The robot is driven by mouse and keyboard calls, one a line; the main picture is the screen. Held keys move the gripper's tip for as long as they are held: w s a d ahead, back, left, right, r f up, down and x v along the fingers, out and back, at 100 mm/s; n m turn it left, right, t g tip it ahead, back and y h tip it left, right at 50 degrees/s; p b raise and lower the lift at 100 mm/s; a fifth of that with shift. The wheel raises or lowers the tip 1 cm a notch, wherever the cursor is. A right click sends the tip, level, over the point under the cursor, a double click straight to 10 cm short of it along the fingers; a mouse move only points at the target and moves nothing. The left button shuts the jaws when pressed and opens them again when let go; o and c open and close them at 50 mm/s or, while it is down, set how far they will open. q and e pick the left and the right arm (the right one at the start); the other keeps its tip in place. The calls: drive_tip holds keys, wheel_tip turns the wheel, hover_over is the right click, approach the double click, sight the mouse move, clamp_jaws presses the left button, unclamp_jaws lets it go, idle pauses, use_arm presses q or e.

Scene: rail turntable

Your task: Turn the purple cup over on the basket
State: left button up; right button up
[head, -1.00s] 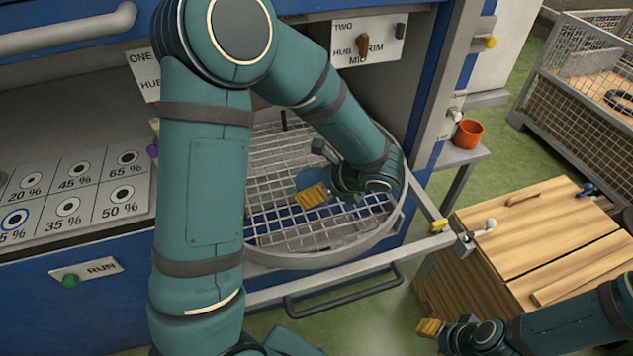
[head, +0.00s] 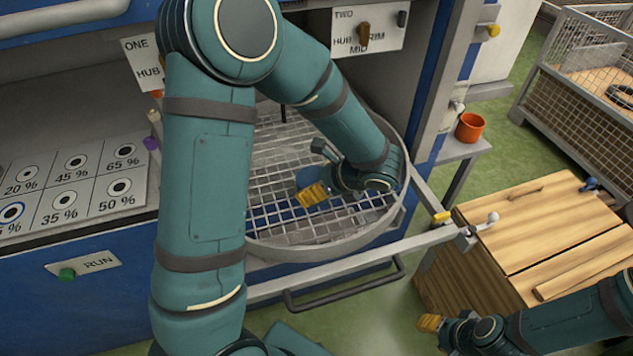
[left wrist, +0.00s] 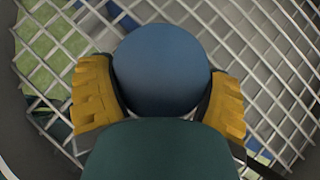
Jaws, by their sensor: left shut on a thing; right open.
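The wire-mesh basket (head: 330,252) is a round grid with a grey rim in the open bay. My left gripper (head: 312,194) is over its mesh, with yellow fingers. A blue round thing (left wrist: 160,70) is between those fingers in the left wrist view, and they are shut on it. It shows as a plain flat disc. Its bluish side (head: 309,177) partly shows in the head view, mostly hidden by the gripper. I cannot make out a cup that is clearly purple. My right gripper (head: 431,323) is open, low at the right near the wooden box.
An orange cup (head: 470,127) stands on a small side shelf. A wooden box (head: 540,235) is at the right, with a mesh crate (head: 585,110) behind it. A panel with percent buttons (head: 75,190) is at the left. My left arm hides the basket's left part.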

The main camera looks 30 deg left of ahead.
use_arm(q)
drive_tip(key=shift+f, duration=0.2)
drive_tip(key=o, duration=1.1)
drive_tip(key=shift+c, duration=0.2)
drive_tip(key=v, duration=1.2)
drive_tip(key=shift+s, duration=0.1)
